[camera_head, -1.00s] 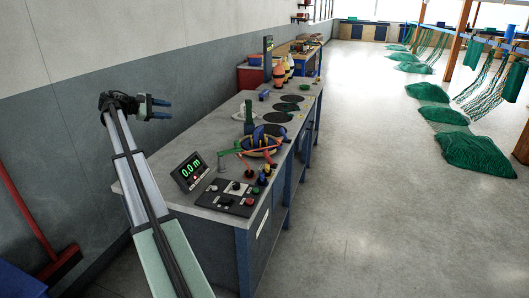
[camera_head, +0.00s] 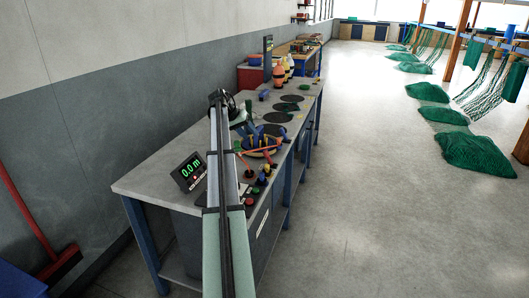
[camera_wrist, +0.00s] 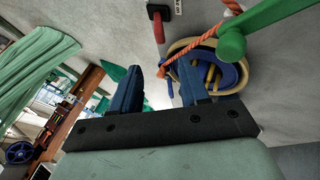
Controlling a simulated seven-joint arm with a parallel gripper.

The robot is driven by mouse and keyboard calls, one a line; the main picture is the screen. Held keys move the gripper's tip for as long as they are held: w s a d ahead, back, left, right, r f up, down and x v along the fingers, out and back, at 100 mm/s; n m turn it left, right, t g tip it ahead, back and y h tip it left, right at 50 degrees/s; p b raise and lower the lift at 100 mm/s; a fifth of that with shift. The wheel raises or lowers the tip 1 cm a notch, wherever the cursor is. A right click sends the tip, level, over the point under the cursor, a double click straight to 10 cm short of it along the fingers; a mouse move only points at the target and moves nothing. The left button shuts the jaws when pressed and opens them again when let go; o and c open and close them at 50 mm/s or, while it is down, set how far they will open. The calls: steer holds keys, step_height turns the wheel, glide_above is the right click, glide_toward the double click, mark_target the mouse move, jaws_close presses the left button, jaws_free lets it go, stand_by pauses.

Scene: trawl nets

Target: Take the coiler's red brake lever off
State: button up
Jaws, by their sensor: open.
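The coiler (camera_head: 264,140), a blue and yellow wheel with orange rope, stands on the workbench and shows in the wrist view (camera_wrist: 241,72). In the head view my gripper (camera_head: 243,128) is behind the coiler, partly hidden by my arm.
A digital display reading 0.0 m (camera_head: 188,172) stands on the workbench (camera_head: 150,183). Knobs and buttons lie close by, partly behind my arm. A green bar (camera_wrist: 265,25) crosses near the coiler. Dark discs (camera_head: 290,98) and floats (camera_head: 279,74) are farther back. The bench's front left is clear.

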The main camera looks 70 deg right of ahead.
mark_target(265, 150)
steer(key=x, duration=1.3)
steer(key=shift+s+d+f, duration=0.1)
steer(key=shift+s, duration=0.05)
jaws_close()
stand_by(0.3)
